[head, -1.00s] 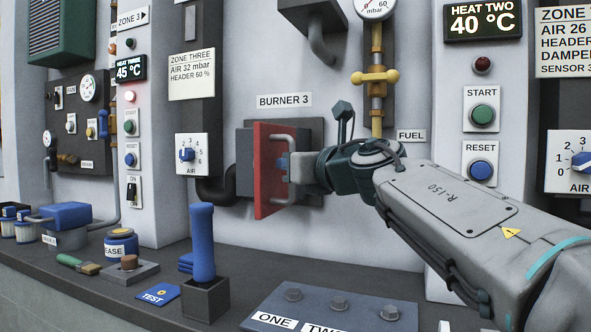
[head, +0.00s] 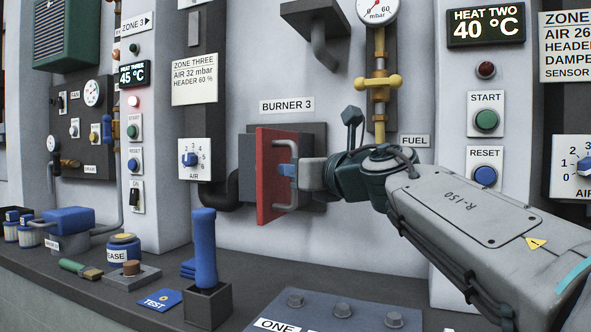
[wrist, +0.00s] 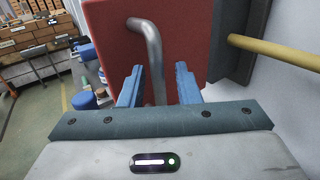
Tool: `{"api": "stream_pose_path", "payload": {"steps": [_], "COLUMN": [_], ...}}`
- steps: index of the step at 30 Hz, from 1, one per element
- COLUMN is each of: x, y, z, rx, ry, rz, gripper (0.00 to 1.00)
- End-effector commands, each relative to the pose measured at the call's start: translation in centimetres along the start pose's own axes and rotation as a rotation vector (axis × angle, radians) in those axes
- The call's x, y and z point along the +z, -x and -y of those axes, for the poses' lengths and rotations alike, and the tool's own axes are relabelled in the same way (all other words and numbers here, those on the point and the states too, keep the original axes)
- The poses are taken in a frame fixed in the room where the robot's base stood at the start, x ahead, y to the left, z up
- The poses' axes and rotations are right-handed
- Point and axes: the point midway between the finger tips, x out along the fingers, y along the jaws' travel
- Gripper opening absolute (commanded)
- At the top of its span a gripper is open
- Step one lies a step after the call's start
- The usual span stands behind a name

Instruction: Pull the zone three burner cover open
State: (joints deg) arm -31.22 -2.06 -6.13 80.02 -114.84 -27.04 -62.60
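The zone three burner cover (head: 268,195) is a red panel below the BURNER 3 label, standing out at an angle from its dark wall frame (head: 314,137). It also fills the upper middle of the wrist view (wrist: 112,50). A bent grey metal handle (head: 279,146) is on its face; it also shows in the wrist view (wrist: 153,48). My gripper (head: 288,170) is at the handle. In the wrist view, the blue fingers of my gripper (wrist: 158,84) are apart, with the handle bar between them, nearer the left finger. Finger contact is not clear.
A yellow fuel pipe (head: 380,60) with a valve runs down the wall right of the cover. A black elbow pipe (head: 222,190) is at its left. Below, the bench holds a blue-handled tool in a block (head: 205,250) and a bolted plate (head: 340,318).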

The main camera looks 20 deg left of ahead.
Motion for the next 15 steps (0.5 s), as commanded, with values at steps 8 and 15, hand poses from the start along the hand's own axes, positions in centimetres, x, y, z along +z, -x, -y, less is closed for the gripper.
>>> {"api": "stream_pose_path", "payload": {"steps": [8,15], "x": [0.2,0.2], "y": [5.4,9.9], "z": [0.1,0.1], "rx": [-0.004,-0.004], "ry": [0.0,0.0], "rz": [0.003,0.003], "gripper": [0.3,0.3]}}
